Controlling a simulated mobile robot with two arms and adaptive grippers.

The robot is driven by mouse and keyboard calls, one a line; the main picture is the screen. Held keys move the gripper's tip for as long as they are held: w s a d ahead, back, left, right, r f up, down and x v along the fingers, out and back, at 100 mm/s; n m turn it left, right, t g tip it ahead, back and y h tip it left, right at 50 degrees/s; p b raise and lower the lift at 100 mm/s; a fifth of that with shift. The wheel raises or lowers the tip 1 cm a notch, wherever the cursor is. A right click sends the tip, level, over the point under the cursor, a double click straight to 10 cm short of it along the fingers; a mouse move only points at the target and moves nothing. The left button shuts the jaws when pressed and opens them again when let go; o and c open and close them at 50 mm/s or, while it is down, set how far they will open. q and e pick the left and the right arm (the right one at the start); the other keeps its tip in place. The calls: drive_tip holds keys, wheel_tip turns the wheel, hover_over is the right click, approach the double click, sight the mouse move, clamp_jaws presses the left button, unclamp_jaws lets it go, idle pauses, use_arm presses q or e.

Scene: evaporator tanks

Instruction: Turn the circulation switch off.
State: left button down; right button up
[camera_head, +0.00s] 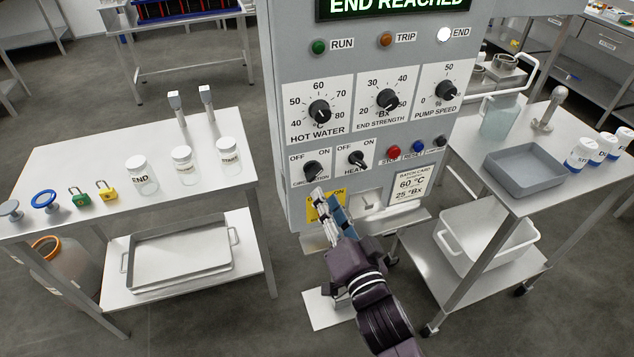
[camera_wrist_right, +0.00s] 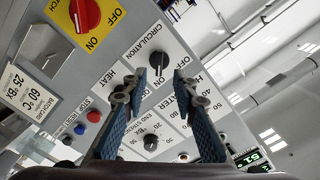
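The circulation switch (camera_head: 313,171) is a black rotary knob on the panel's lower left, with OFF at its left and ON at its right. I cannot tell its setting for certain. It also shows in the right wrist view (camera_wrist_right: 159,61), just beyond and between my fingertips. My right gripper (camera_head: 320,193) is in front of the panel just below the switch. Its two fingers (camera_wrist_right: 160,78) are apart with nothing held between them; contact with the knob cannot be made out. My left gripper is not in view.
The heat switch (camera_head: 357,158) sits right of the circulation switch. A yellow plate (camera_head: 314,213) lies below, partly hidden by my gripper; its red knob (camera_wrist_right: 86,14) shows in the wrist view. Red, blue and grey buttons are further right. Steel tables (camera_head: 75,165) flank the panel.

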sight(316, 176)
drive_tip(key=p+x, duration=0.1)
drive_tip(key=x, duration=0.5)
drive_tip(key=shift+w+d+r+p, duration=0.1)
drive_tip(key=shift+w+r+p, duration=0.05)
drive_tip(key=shift+w+p, duration=0.15)
drive_tip(key=shift+w+a, duration=0.2)
drive_tip(key=shift+w, duration=0.45)
clamp_jaws()
